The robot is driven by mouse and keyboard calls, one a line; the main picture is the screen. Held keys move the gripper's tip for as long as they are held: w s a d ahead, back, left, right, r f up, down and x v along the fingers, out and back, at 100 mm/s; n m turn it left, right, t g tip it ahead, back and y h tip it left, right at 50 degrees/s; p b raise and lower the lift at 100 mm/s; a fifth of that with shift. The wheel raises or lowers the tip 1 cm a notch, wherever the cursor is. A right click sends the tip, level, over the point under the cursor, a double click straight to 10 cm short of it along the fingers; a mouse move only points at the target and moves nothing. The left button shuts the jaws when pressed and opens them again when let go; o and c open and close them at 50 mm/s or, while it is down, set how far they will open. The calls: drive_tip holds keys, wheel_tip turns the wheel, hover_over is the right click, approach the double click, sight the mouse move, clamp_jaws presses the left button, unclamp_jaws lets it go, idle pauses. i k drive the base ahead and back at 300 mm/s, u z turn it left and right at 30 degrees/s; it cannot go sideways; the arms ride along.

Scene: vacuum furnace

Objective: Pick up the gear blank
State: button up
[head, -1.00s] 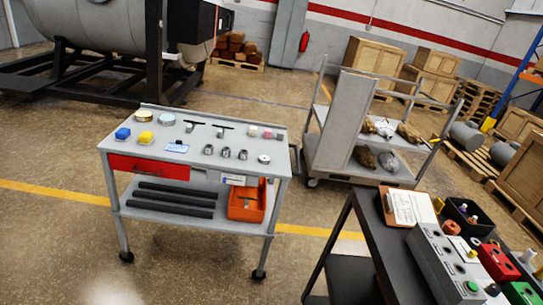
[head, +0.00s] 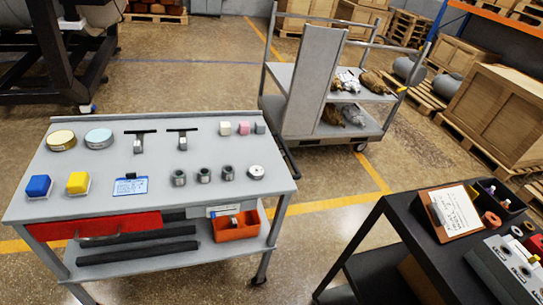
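A short, light metal disc with a dark centre (head: 256,172) sits at the right end of the grey cart's top (head: 150,208); it looks like the gear blank, though I cannot tell for sure. To its left stand three small dark metal cylinders with open tops, the nearest of them (head: 228,173) close beside the disc. Nothing covers the disc. My gripper is not in view, so I cannot see its fingers.
The cart top also holds two T-shaped tools (head: 139,141), blue (head: 39,186) and yellow blocks, two round tins and small cubes. A dark table (head: 395,235) stands at right. A grey trolley (head: 318,85) stands behind. Floor between cart and table is clear.

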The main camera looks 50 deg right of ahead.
sight(256, 172)
drive_tip(key=z, duration=0.25)
drive_tip(key=i, duration=1.1)
drive_tip(key=z, duration=0.25)
